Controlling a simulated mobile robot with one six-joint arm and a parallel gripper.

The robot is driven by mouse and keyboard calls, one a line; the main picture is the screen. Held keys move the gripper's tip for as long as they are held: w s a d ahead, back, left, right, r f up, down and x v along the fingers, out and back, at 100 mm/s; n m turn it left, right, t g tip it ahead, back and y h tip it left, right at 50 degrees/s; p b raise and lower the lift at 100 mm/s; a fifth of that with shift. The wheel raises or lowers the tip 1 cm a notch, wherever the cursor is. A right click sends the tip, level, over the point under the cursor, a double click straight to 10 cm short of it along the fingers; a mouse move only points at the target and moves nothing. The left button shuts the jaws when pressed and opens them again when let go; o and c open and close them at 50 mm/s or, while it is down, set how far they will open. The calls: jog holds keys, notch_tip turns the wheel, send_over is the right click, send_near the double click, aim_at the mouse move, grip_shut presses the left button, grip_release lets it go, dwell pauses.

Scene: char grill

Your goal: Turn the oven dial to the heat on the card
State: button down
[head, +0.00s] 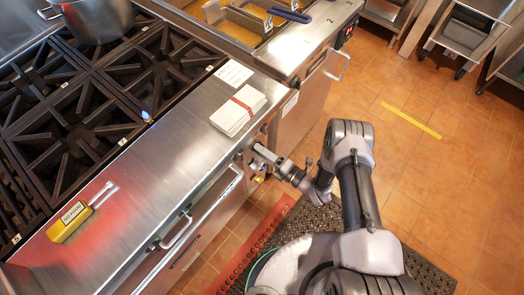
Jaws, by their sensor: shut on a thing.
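My gripper (262,156) is at the front face of the steel range (165,150), near its right end, just above the oven door handle (215,203). It is shut on what appears to be the oven dial. The jaws and arm hide most of the dial, so its pointer and marks cannot be read. A white card (234,73) with small dark print lies on the steel top at the back right; its print is too small to read.
A stack of white cloths with a red band (238,110) lies on the steel ledge above my gripper. A pot (95,18) stands on the black burner grates (75,110). Fryers (250,25) stand behind.

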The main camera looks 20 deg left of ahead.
dwell(0.4)
jog(key=c, duration=0.9)
grip_release()
jog(key=shift+d, duration=0.1)
jog(key=p+v, duration=0.4)
jog(key=v, duration=1.3)
jog(key=shift+s+d, duration=0.15)
